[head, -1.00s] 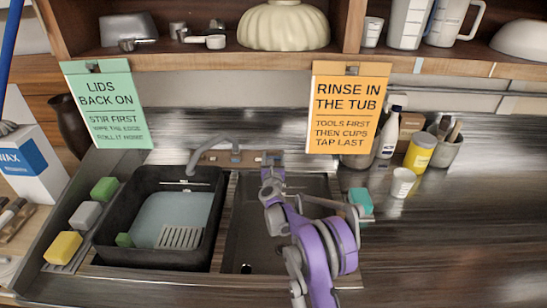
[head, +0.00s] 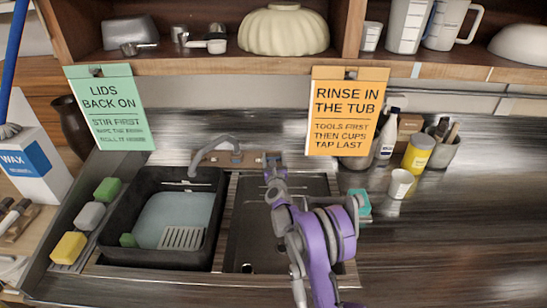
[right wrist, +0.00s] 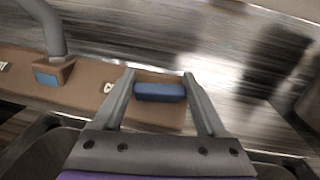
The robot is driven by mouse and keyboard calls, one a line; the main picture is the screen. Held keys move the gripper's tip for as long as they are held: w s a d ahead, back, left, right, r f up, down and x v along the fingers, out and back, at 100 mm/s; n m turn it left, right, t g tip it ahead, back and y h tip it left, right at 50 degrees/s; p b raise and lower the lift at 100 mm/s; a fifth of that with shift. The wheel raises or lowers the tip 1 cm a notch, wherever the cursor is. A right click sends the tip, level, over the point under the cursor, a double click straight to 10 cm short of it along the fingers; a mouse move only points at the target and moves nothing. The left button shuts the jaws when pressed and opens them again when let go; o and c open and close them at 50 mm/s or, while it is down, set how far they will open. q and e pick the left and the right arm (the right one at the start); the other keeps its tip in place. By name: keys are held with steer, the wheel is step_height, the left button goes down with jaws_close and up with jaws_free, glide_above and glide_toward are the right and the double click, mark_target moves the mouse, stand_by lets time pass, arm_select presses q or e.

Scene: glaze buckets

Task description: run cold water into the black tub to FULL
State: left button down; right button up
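The black tub (head: 112,238) sits in the left basin. A pale blue-grey area (head: 165,215) covers part of its inside; I cannot tell whether it is water. A short light line (head: 190,184) shows on its back inner wall. The grey spout (head: 212,147) arches over the tub's back edge, with no stream visible. My right gripper (head: 272,160) is at the right end of the brown tap base (head: 236,158). In the right wrist view, my right gripper (right wrist: 159,78) is open, its fingers on either side of a dark blue tap handle (right wrist: 160,92). My left gripper is out of view.
My right arm crosses the right basin (head: 246,245). A teal block (head: 360,203), cup (head: 400,183) and yellow can (head: 418,153) stand to the right.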

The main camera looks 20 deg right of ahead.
steer(key=o, duration=0.3)
arm_select(q)
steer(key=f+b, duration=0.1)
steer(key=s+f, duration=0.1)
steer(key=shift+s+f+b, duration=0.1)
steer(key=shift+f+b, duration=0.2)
steer(key=shift+b, duration=0.1)
arm_select(e)
steer(key=v, duration=1.1)
steer(key=shift+r, duration=0.1)
